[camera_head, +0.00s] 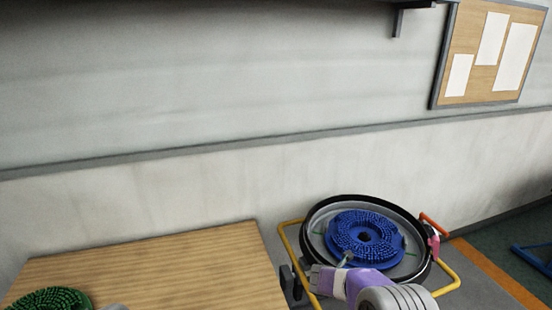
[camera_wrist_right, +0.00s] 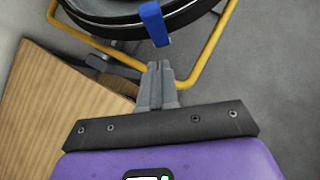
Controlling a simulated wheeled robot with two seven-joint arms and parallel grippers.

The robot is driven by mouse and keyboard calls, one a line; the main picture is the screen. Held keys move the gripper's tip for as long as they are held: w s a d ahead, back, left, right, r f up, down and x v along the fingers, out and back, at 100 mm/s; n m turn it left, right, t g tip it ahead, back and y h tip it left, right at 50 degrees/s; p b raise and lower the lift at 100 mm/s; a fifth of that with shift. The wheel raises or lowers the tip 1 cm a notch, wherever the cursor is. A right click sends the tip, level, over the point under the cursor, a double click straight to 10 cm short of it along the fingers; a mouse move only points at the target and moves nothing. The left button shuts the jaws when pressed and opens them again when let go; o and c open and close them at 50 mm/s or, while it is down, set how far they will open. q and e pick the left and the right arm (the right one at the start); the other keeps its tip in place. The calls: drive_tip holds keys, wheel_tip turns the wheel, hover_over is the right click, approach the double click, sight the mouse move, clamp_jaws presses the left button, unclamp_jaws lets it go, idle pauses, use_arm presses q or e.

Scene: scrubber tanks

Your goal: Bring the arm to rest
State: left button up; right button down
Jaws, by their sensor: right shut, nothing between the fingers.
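My right arm, with its purple wrist, comes in from the bottom of the head view. Its gripper (camera_head: 312,280) lies in front of the near left side of the round black-rimmed scrubber unit (camera_head: 310,222). In the right wrist view the two grey fingers (camera_wrist_right: 160,72) are together with nothing between them. Their tips are near a yellow tube frame (camera_wrist_right: 207,55) and a blue tab (camera_wrist_right: 154,22) on the black rim; I cannot tell whether they touch. A blue bristled brush disc (camera_head: 345,232) lies inside the unit. My left gripper is not in view.
A wooden table (camera_head: 160,265) stands at the left, with a green bristled brush (camera_head: 50,298) on its near left corner. A wall with a pinboard (camera_head: 468,55) is behind. Orange floor marking (camera_head: 500,278) lies at the right.

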drive_tip(key=s+a+f+m+g+y+b, duration=0.1)
drive_tip(key=s+a+f+m+g+y, duration=0.25)
drive_tip(key=s+f+m, duration=0.4)
drive_tip(key=s+a+f+m+g+y+b, duration=0.15)
drive_tip(key=s+a+f+m, duration=0.25)
drive_tip(key=s+f, duration=0.6)
drive_tip(key=s+a+f+m+y, duration=0.2)
drive_tip(key=s+f+m, duration=0.1)
drive_tip(key=s+m, duration=0.5)
drive_tip(key=s+a+f+m+g+y, duration=0.1)
drive_tip(key=s+a+f+m+y, duration=0.1)
drive_tip(key=s+m, duration=0.6)
wheel_tip(320, 180, down, 2)
drive_tip(key=a+m, duration=0.1)
drive_tip(key=m, duration=0.2)
drive_tip(key=shift+a+f+b, duration=0.2)
drive_tip(key=shift+b, duration=0.15)
